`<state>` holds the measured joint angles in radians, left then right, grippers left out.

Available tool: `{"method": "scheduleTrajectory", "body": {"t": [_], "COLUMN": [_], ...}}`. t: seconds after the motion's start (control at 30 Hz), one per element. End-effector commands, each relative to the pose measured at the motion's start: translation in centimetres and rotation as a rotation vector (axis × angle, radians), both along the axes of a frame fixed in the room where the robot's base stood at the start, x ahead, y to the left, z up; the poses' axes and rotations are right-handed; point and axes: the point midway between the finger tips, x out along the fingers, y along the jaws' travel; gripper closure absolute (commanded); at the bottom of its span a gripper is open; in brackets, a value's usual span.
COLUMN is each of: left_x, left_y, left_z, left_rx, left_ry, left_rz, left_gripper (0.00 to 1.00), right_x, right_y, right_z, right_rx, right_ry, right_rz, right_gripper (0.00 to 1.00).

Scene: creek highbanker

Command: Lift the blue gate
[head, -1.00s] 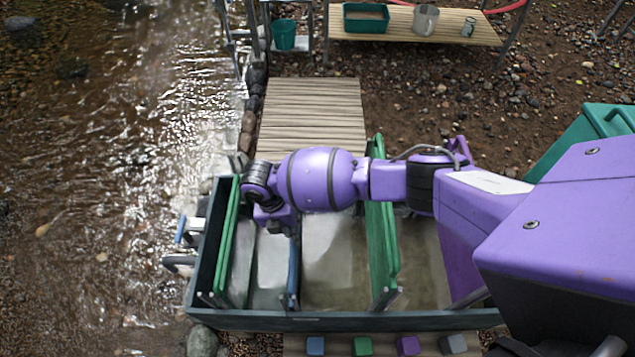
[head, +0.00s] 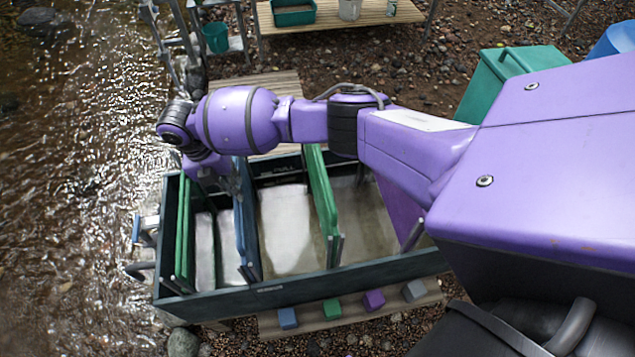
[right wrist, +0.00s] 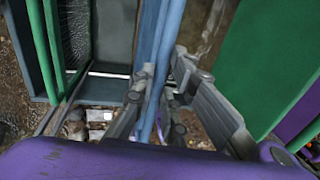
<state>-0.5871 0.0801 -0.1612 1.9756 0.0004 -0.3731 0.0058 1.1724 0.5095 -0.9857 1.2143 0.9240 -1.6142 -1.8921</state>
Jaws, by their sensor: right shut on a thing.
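The blue gate (head: 241,222) is a long thin panel set across the dark green trough (head: 300,283), between guide posts at its near end. Green gates stand on both sides of it, one at the left (head: 182,235) and one at the right (head: 322,200). My right gripper (head: 238,176) is over the far part of the blue gate, partly hidden by my wrist. In the right wrist view its fingers (right wrist: 160,100) are shut on the blue gate (right wrist: 172,45), one on each side. I cannot tell whether the gate is raised. My left gripper is not in view.
Blue, green, purple and grey blocks (head: 332,308) lie on planks in front of the trough. A bench (head: 330,17) with containers stands at the back. A green bin (head: 505,72) is at the right. Flowing water (head: 70,200) fills the left side.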

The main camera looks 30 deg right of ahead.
Motion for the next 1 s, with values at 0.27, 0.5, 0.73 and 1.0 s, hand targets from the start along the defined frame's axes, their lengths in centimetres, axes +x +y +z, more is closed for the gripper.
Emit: {"method": "scheduleTrajectory", "body": {"t": [0.27, 0.5, 0.73, 1.0], "left_x": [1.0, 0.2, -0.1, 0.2], "left_y": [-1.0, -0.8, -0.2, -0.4], "left_z": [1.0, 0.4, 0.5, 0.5], "left_rx": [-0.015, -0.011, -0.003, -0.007], "left_ry": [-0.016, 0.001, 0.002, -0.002], "left_rz": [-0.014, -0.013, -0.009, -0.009], "left_gripper": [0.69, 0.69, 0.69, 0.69], "right_x": [-0.2, -0.3, -0.3, 0.1], "right_y": [0.1, 0.1, 0.1, 0.9], "right_z": [1.7, 1.4, 1.5, 5.2], "right_rx": [-0.001, -0.001, -0.001, 0.001], "right_ry": [0.004, 0.006, 0.005, 0.001], "right_rz": [0.0, 0.0, 0.0, 0.003], "right_gripper": [0.91, 0.7, 0.7, 0.7]}}
